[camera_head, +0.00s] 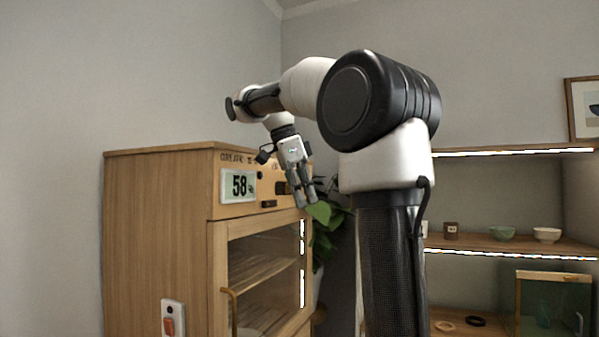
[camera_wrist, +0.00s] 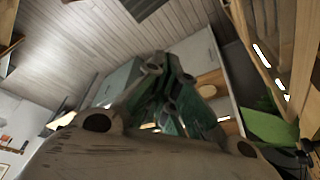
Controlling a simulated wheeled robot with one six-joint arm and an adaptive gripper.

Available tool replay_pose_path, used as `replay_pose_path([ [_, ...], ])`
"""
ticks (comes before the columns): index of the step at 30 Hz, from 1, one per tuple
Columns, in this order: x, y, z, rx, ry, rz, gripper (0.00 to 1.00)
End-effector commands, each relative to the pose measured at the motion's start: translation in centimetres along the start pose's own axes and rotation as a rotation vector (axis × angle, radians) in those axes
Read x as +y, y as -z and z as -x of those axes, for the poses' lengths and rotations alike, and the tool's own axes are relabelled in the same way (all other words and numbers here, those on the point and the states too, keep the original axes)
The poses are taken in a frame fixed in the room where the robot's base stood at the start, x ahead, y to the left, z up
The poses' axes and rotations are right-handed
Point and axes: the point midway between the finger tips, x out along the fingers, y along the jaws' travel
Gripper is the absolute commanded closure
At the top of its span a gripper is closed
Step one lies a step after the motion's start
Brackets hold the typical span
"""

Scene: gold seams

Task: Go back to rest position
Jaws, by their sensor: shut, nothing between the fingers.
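My gripper (camera_head: 304,196) hangs from my raised, bent arm, its fingers pointing down and shut with nothing between them. It is in front of the upper right part of a wooden cabinet (camera_head: 160,200), beside the cabinet's display and control panel. A gap to the cabinet front cannot be judged. In the wrist view, my gripper (camera_wrist: 180,110) shows its dark linkages close up, with the ceiling and walls blurred behind.
The cabinet has a display (camera_head: 239,186) reading 58, a glass door with a brass handle (camera_head: 230,308), and a red switch (camera_head: 173,318) on its side. A green plant (camera_head: 325,225) stands right of it. Shelves (camera_head: 510,245) at right hold small bowls.

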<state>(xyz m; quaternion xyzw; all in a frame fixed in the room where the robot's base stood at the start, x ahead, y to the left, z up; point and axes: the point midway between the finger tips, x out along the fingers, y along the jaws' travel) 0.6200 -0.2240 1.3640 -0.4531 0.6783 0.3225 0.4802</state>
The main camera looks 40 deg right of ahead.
Motion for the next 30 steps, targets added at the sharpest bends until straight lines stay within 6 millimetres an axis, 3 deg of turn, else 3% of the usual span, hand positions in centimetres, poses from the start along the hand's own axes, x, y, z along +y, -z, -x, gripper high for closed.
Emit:
replay_pose_path([
  [6,-0.8,0.2,4.1,-0.002,0.003,-0.001,1.0],
  [15,-1.1,0.4,6.2,0.0,0.002,0.0,1.0],
  [23,-1.5,0.3,6.2,-0.004,0.017,0.098,1.0],
  [26,-3.0,-0.5,6.0,-0.022,0.079,0.287,1.0],
  [30,-5.5,-3.8,1.8,-0.04,0.141,0.699,1.0],
])
